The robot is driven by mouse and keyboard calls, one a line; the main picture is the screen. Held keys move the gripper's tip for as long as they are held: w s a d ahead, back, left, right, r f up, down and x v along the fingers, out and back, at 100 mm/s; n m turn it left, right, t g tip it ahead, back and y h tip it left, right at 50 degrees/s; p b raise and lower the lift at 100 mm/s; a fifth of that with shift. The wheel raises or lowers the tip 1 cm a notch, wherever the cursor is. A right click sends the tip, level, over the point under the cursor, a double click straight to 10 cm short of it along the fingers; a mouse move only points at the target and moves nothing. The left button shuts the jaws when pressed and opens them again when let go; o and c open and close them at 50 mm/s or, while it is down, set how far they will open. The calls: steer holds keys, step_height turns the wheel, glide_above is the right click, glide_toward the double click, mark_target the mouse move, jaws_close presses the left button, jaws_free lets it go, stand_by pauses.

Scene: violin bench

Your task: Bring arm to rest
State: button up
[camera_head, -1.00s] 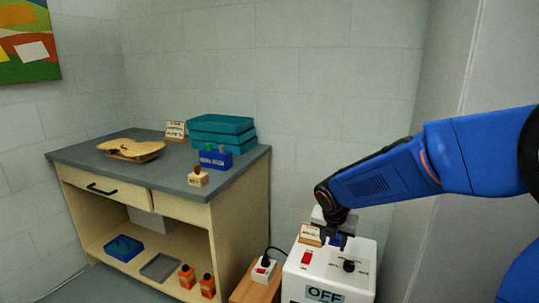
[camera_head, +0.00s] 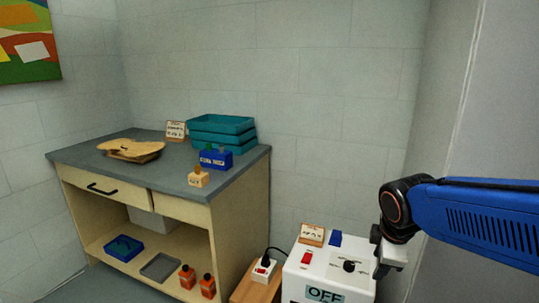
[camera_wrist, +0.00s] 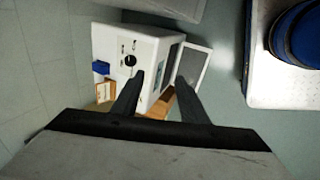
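My blue arm (camera_head: 480,220) reaches in from the right in the head view. My gripper (camera_wrist: 158,92) points down in the wrist view, its two dark fingers apart with nothing between them. In the head view the gripper is at the right side of the white box, its fingers hard to make out. The white box (camera_head: 325,270) carries a black knob (camera_head: 349,266), a red switch (camera_head: 306,258) and an "OFF" label. A blue piece (camera_head: 335,239) and a small sign (camera_head: 312,235) are at its back edge. The box also shows in the wrist view (camera_wrist: 112,45).
A workbench (camera_head: 110,153) at left holds a violin body (camera_head: 132,149), teal trays (camera_head: 221,133), a blue block holder (camera_head: 215,159) and a small wooden block (camera_head: 198,178). A power strip (camera_head: 264,269) lies beside the white box. A wall closes the right side.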

steer(key=s+d+m+y, duration=0.1)
steer(key=s+m, duration=1.3)
steer(key=shift+s+d+t, duration=0.15)
steer(key=shift+s+t, duration=0.15)
steer(key=shift+s, duration=0.05)
steer(key=shift+o, duration=0.3)
steer(key=shift+r, duration=0.1)
